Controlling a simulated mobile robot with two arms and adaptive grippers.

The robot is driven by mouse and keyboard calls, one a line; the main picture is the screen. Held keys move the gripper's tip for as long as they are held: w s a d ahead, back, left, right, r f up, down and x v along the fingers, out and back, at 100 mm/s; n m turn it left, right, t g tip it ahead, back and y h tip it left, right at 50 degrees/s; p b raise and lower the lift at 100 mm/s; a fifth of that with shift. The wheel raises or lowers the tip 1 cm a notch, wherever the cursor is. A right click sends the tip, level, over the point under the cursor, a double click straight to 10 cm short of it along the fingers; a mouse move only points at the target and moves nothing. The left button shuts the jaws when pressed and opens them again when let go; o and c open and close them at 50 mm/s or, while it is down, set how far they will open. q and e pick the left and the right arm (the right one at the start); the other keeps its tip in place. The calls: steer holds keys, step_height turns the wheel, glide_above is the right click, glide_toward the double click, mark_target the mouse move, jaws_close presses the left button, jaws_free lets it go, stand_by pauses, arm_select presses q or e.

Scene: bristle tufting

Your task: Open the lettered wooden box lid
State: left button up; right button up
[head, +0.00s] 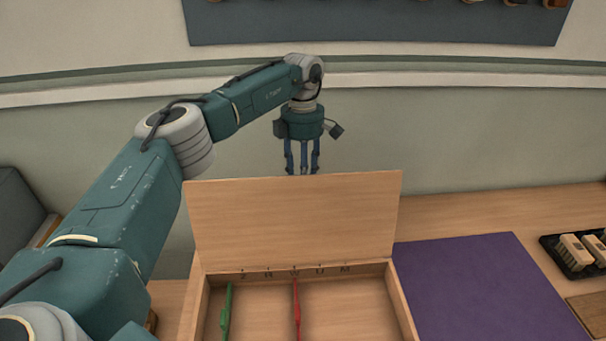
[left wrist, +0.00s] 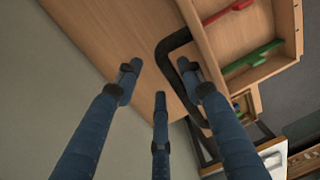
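The wooden box (head: 408,308) stands on the table with its lid (head: 300,220) raised, leaning up at the back. A strip with letters (head: 300,272) runs along the inside just below the lid. My right gripper is out of view.
A purple mat (head: 480,285) lies right of the box. A black bent bar (left wrist: 178,45) shows beside the fingers in the left wrist view. The wall is close behind.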

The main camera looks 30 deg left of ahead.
arm_select(q)
step_height(320, 180, up, 13)
steer(key=shift+a, duration=0.2)
stand_by(0.6)
steer(key=shift+s+f, duration=0.1)
steer(key=shift+f, duration=0.1)
